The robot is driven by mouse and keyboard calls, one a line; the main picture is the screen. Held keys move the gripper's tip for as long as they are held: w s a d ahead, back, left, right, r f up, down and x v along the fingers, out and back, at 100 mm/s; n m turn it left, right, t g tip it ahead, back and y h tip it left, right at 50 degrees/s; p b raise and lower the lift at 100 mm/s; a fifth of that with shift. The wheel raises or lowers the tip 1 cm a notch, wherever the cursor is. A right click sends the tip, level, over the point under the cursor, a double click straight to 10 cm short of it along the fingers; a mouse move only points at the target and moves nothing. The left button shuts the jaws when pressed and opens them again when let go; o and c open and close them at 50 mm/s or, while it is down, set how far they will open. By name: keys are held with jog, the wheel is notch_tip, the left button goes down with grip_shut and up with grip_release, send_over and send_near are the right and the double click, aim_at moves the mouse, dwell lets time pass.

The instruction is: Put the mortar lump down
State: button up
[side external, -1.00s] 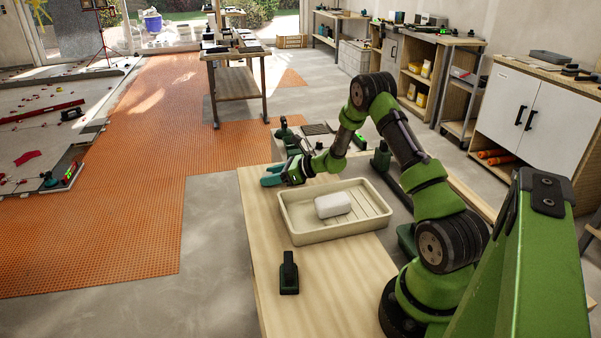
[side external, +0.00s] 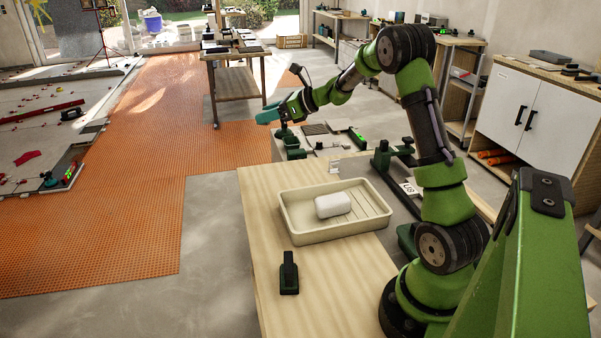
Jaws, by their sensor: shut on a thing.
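My gripper (side external: 268,115) has teal fingers and is raised beyond the far left end of the wooden table. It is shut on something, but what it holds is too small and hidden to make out. A white rounded lump (side external: 333,204) lies in a shallow cream tray (side external: 330,234) on the table. My gripper is well away from this lump and does not touch it. I cannot tell whether this white lump is the mortar lump.
A dark green holder (side external: 289,274) stands on the wooden table (side external: 262,220), in front of the tray. Behind the table is a lower surface with dark green devices (side external: 290,143). An orange mat (side external: 130,220) covers the floor at left. The table's left edge is clear.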

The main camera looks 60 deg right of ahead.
jog(key=s+a+f+n+g+y, duration=0.25)
jog(key=a+n+g+y, duration=0.2)
jog(key=a, duration=0.35)
jog(key=s+a+f+n+g+y, duration=0.2)
jog(key=a+f+n+g+y, duration=0.2)
jog(key=a+n, duration=0.3)
jog(key=s+a+f+n+g+h, duration=0.2)
jog(key=s+a+n+g+h, duration=0.3)
jog(key=n+g, duration=0.4)
jog(key=s+a+f+n+g+h, duration=0.2)
jog(key=s+a+n+g+h, duration=0.1)
jog(key=s+n+g, duration=0.5)
notch_tip(320, 180, up, 11)
jog(key=w+n+t+h, duration=0.3)
jog(key=n+t+h, duration=1.4)
jog(key=n, duration=0.8)
send_over(268, 249)
jog(key=shift+g+h, duration=0.35)
jog(key=shift+g, duration=0.1)
notch_tip(268, 249, down, 16)
jog(key=shift+r, duration=0.1)
jog(key=shift+f, duration=2.55)
